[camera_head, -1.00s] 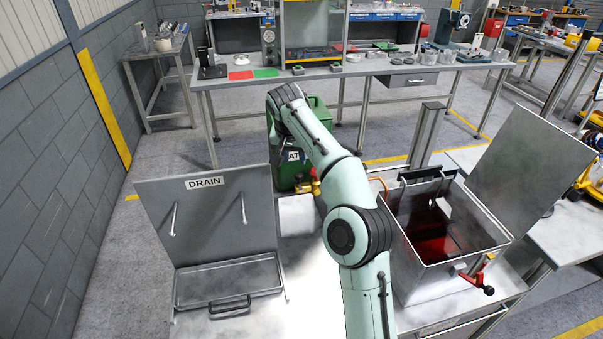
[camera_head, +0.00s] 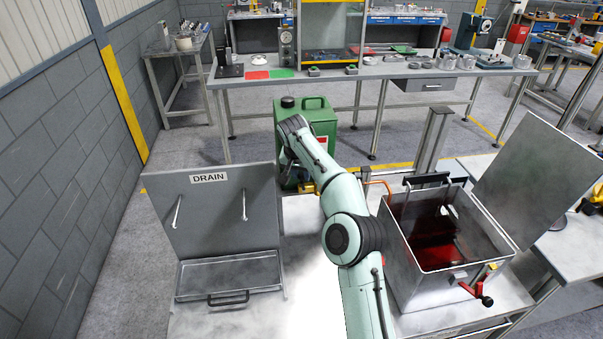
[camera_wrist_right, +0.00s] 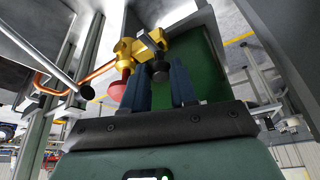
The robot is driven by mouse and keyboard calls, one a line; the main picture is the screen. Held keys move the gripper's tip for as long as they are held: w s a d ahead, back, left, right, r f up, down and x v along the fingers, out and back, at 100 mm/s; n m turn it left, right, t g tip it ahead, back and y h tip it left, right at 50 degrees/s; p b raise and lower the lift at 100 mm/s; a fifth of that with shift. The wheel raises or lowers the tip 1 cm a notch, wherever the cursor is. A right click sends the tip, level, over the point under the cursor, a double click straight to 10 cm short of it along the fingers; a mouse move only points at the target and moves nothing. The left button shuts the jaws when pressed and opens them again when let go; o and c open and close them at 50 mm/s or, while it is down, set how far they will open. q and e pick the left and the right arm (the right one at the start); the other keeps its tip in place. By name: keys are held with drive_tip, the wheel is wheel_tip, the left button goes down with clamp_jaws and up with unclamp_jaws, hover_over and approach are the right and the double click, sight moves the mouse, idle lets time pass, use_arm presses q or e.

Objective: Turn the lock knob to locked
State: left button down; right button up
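A brass valve body (camera_wrist_right: 150,48) shows in the right wrist view, with a red knob (camera_wrist_right: 117,89) at its left and a black knob (camera_wrist_right: 160,71) at its lower middle. I cannot tell for sure which is the lock knob, nor read a locked mark. My right gripper (camera_wrist_right: 160,80) has its two blue fingers apart, one on each side of the black knob near their tips. Contact is unclear. In the head view the brass valve (camera_head: 308,188) is partly hidden by my right forearm. My left gripper is out of view.
A green canister (camera_head: 318,112) stands behind the valve. A steel basin (camera_head: 400,270) with red liquid and a red-handled tap (camera_head: 478,287) stands at right. An open DRAIN lid and tray (camera_head: 225,215) stand at left. A copper pipe (camera_wrist_right: 75,78) runs left of the valve.

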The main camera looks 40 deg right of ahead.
clamp_jaws()
drive_tip(key=n, duration=0.2)
drive_tip(key=n+t+y, duration=0.1)
drive_tip(key=n, duration=0.1)
drive_tip(key=shift+s+d+n+y, duration=0.2)
drive_tip(key=shift+n+y, duration=0.1)
drive_tip(key=shift+n, duration=0.1)
drive_tip(key=n+y, duration=0.1)
drive_tip(key=n, duration=0.2)
drive_tip(key=shift+d+t, duration=0.15)
drive_tip(key=shift+t, duration=0.15)
drive_tip(key=shift+d+n+y, duration=0.1)
drive_tip(key=shift+n+y, duration=0.7)
drive_tip(key=shift+n, duration=1.2)
